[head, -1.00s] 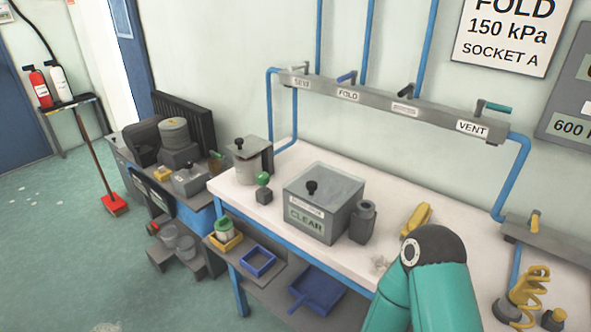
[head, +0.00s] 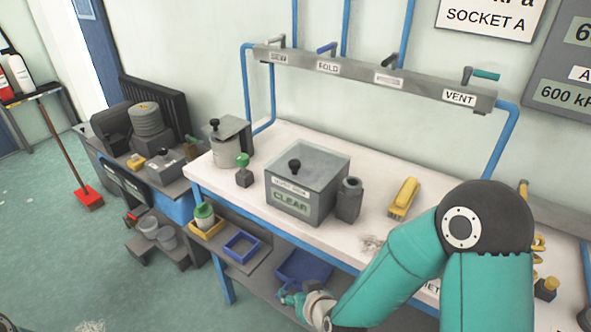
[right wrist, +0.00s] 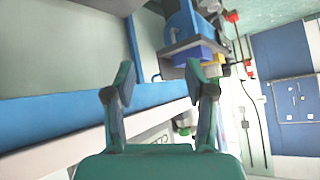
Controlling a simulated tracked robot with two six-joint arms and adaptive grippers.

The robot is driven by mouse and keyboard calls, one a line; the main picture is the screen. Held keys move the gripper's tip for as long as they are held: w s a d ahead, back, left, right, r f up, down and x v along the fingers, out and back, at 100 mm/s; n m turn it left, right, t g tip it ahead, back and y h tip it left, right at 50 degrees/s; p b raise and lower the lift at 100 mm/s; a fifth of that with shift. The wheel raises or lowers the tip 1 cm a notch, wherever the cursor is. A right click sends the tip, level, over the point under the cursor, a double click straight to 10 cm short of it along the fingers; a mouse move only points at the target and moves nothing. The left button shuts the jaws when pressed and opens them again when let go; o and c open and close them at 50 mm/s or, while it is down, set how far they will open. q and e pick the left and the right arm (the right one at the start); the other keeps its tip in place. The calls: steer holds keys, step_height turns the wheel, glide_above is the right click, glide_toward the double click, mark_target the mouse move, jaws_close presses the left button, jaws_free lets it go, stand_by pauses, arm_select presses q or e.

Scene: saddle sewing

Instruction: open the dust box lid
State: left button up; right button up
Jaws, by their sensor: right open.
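The dust box (head: 291,202) is a grey box on the white bench, with a green CLEAR panel on its front. Its flat grey lid (head: 322,164) is shut and has a black knob (head: 294,165) on top. My right gripper (head: 284,297) is below and in front of the bench, near the lower shelf, apart from the box. In the right wrist view my right gripper (right wrist: 159,78) has its fingers spread and nothing between them.
A dark grey canister (head: 348,199) stands close to the box's right side. A green-knobbed block (head: 243,170) and a lidded pot (head: 232,147) are to its left. A blue tray (head: 304,268) lies on the lower shelf (head: 258,281). A yellow tool (head: 403,198) lies to the right.

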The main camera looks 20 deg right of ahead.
steer(key=w+d+r+t+h+b, duration=0.1)
steer(key=w+r+t, duration=0.15)
steer(key=r, duration=0.45)
steer(key=w+r+t+h+b, duration=0.1)
steer(key=r+t, duration=0.2)
steer(key=r, duration=0.3)
steer(key=t+h, duration=0.2)
steer(key=t, duration=0.1)
glide_toward(296, 166)
arm_select(q)
steer(key=p, duration=0.2)
steer(key=shift+f+p, duration=0.1)
steer(key=shift+p, duration=0.3)
arm_select(e)
steer(key=shift+m, duration=0.4)
steer(key=w, duration=0.4)
steer(key=w+d, duration=0.1)
steer(key=w, duration=0.6)
steer(key=shift+w+d, duration=0.25)
steer(key=shift+w, duration=0.05)
steer(key=shift+c, duration=0.3)
jaws_close()
